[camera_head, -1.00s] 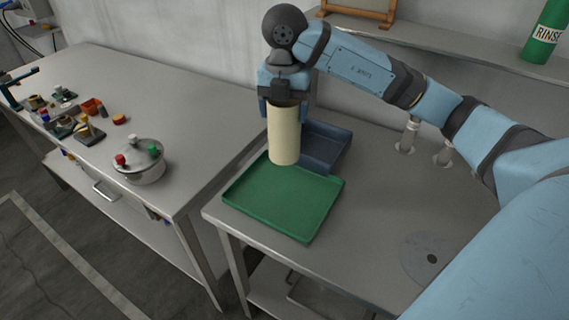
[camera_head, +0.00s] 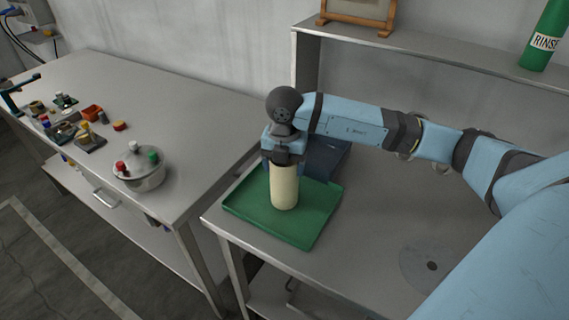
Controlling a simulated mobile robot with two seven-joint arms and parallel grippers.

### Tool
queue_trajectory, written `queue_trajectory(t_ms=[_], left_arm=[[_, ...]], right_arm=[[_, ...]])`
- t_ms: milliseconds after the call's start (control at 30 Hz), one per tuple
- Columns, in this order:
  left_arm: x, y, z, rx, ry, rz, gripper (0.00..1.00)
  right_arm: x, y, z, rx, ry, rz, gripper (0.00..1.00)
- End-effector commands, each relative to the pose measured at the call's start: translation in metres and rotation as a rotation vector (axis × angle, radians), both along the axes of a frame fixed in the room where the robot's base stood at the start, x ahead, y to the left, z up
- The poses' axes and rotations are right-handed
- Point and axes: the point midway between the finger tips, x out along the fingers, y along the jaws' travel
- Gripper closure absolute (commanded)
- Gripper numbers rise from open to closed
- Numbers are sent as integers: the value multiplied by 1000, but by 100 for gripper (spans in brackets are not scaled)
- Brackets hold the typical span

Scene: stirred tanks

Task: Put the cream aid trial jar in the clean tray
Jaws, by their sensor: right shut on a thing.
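The cream jar (camera_head: 284,188) is a tall plain cylinder, upright over the green tray (camera_head: 310,228). Its lower end appears at or just above the tray floor; I cannot tell whether it touches. My right gripper (camera_head: 284,162) is shut on the jar's upper part from above, and its fingers and wrist hide the jar's top. No label shows which tray is the clean one. My left gripper is not in view.
A steel pot with coloured knobs (camera_head: 140,172) and several small parts stand on the left bench (camera_head: 190,110). A green rinse bottle (camera_head: 545,38) stands on the raised shelf (camera_head: 430,52). A round metal disc (camera_head: 432,266) lies at the bench's right front.

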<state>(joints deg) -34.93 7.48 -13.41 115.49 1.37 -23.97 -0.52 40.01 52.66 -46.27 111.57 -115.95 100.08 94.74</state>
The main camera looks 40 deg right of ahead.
Motion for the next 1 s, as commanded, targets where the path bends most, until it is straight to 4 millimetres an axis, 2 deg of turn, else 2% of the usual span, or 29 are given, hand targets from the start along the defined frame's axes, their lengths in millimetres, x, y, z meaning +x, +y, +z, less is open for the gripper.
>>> queue_trajectory(t_ms=[233,267,333,367,600,733,867,1000], left_arm=[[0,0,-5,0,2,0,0],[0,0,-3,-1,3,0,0],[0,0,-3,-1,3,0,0],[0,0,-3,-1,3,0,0],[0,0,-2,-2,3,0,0],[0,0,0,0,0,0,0],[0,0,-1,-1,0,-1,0],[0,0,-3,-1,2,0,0]], right_arm=[[0,0,-5,0,0,0,66],[0,0,-3,0,0,0,21],[0,0,-3,0,0,0,4],[0,0,-3,0,0,0,2],[0,0,-2,0,0,0,2],[1,0,5,1,-2,0,2],[1,0,26,1,-6,0,2],[1,0,57,0,-5,0,2]])
